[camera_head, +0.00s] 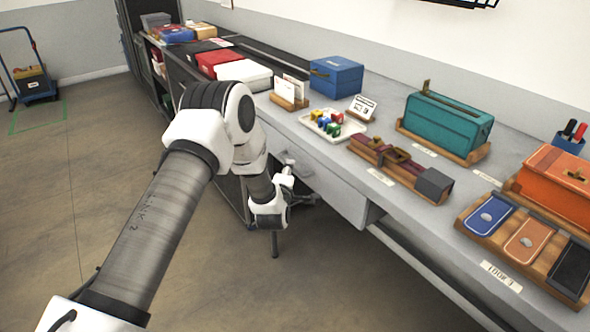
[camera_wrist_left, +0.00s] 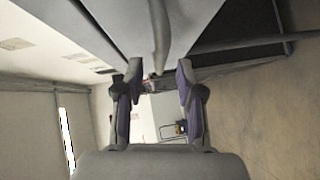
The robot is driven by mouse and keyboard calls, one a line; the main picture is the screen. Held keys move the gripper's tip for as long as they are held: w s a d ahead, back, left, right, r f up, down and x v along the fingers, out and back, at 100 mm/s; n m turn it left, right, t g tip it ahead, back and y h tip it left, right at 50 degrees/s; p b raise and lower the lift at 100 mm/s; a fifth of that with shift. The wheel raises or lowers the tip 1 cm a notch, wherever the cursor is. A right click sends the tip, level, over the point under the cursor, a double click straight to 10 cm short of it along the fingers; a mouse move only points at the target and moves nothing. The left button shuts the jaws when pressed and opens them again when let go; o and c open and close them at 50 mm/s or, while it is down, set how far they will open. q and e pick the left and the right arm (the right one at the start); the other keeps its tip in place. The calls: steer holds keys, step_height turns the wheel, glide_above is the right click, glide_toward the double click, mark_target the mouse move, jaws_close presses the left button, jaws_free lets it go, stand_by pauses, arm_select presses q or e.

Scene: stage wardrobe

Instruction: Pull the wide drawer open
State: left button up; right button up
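The wide grey drawer (camera_head: 338,194) sits under the counter's front edge in the head view; its front looks about flush with the unit. My left gripper (camera_head: 301,187) is low in front of the drawer's left part and partly hides it. In the left wrist view my left gripper (camera_wrist_left: 159,78) has its two fingers apart. A grey bar, seemingly the drawer's handle (camera_wrist_left: 159,30), runs lengthwise between the fingertips, with a gap on both sides. Whether the bar lies fully between the pads or just beyond them is hard to tell. My right gripper is not in view.
The counter (camera_head: 305,135) carries a tray of coloured pieces (camera_head: 330,124), a blue box (camera_head: 336,77), a teal case (camera_head: 447,122) and an orange case (camera_head: 557,180). Open floor (camera_head: 80,190) lies left of the counter. A hand truck (camera_head: 32,75) stands far left.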

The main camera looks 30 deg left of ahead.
arm_select(q)
steer(key=x, duration=0.4)
steer(key=shift+f, duration=0.1)
steer(key=shift+s+d, duration=0.1)
steer(key=shift+s, duration=0.05)
steer(key=shift+c, duration=0.7)
jaws_close()
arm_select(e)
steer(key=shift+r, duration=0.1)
